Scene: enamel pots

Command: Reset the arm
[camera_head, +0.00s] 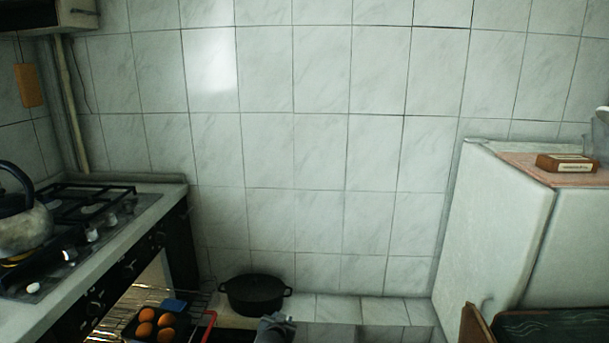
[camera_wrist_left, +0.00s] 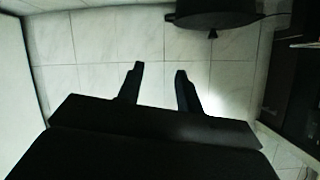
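My left gripper (camera_wrist_left: 159,70) is open in the left wrist view, with two dark fingers apart and nothing between them. Pale tiles show behind the fingers. In the head view, a grey part of my arm (camera_head: 275,328) shows at the bottom edge, just below and right of the black pot (camera_head: 255,296). The fingers cannot be made out there. The pot also shows upside down at the top of the left wrist view (camera_wrist_left: 212,18), apart from the fingers. My right gripper is not in view.
A stove (camera_head: 80,225) with a kettle (camera_head: 22,228) stands at the left. A wire rack (camera_head: 180,298) and a dark tray with several orange-brown round items (camera_head: 146,330) are by the oven. A white fridge (camera_head: 490,225) bearing a small box (camera_head: 566,163) stands at the right.

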